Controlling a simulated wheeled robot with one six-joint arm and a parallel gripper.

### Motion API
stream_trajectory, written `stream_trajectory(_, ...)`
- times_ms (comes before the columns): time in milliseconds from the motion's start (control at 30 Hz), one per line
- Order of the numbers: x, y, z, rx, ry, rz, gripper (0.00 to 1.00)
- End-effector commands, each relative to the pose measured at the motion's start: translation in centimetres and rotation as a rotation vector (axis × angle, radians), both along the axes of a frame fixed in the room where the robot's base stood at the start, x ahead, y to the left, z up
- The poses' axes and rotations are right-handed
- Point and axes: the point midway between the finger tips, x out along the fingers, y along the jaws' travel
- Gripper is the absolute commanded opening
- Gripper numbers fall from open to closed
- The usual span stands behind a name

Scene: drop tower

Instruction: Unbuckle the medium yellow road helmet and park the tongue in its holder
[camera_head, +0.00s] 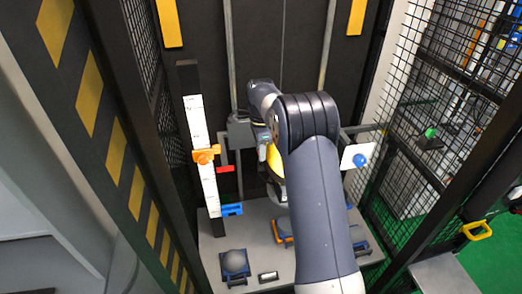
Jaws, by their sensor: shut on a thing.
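A yellow helmet (275,160) shows in the head view behind my arm, at the tower's middle. Only a slice of its yellow shell is visible; my arm covers the rest. My gripper (263,153) is at its left side, pointing down. The fingertips are mostly hidden. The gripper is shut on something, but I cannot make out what. The buckle, its tongue and the strap cannot be seen. I cannot tell which part is the tongue holder.
A white scale post (201,150) with an orange clamp (206,155) stands left of my arm. A grey base plate (212,262) carries a dark dome block (235,263). A white card with a blue ball (361,160) is at right. Mesh walls (420,110) close the right side.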

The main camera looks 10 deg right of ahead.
Motion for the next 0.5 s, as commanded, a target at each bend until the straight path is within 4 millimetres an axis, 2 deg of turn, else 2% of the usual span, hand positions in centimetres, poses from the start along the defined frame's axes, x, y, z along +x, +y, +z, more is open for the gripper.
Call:
stream_trajectory(233, 0.0, 0.0, 1.0, 0.000, 0.000, 0.000, 0.14)
stream_trajectory(500, -0.8, 1.2, 0.1, 0.000, 0.000, 0.002, 0.14)
